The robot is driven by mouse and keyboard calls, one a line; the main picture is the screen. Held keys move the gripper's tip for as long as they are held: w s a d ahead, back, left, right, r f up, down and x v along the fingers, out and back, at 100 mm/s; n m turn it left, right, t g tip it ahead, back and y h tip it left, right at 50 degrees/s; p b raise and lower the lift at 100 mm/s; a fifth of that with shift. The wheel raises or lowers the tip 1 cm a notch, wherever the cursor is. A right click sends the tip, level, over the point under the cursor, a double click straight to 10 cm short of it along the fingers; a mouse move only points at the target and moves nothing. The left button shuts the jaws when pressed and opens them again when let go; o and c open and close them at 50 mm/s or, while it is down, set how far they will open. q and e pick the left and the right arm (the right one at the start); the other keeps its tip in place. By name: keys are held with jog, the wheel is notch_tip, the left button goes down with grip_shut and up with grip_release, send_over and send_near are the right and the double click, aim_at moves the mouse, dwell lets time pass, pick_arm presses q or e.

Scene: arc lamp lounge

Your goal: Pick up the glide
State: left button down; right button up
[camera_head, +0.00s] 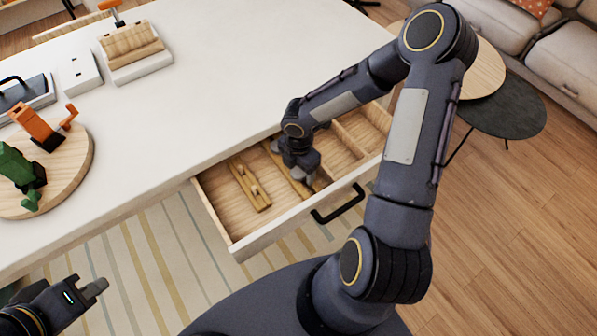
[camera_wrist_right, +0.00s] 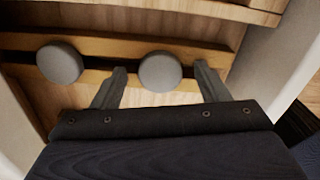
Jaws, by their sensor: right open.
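Two round grey knob-like discs are in the right wrist view, a left disc (camera_wrist_right: 59,63) and a right disc (camera_wrist_right: 160,71). They sit on a slotted wooden strip, and I cannot tell which one is the glide. My right gripper (camera_wrist_right: 163,78) is open, with one finger on each side of the right disc; contact is not visible. In the head view my right gripper (camera_head: 306,183) reaches down into the open drawer (camera_head: 235,245), with grey shapes beside its tips. My left gripper (camera_head: 94,287) is low at the left, away from the drawer, its jaw opening unclear.
A wooden piece with pegs (camera_head: 250,185) lies in the drawer's left compartment. Dividers split the drawer, and a black handle (camera_head: 338,205) is on its front. The white tabletop (camera_head: 240,80) is clear near the drawer. A round board (camera_head: 75,165) holds green and orange objects.

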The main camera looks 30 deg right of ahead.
jog(key=c, duration=1.1)
jog(key=shift+o, duration=0.2)
jog(key=shift+r, duration=0.2)
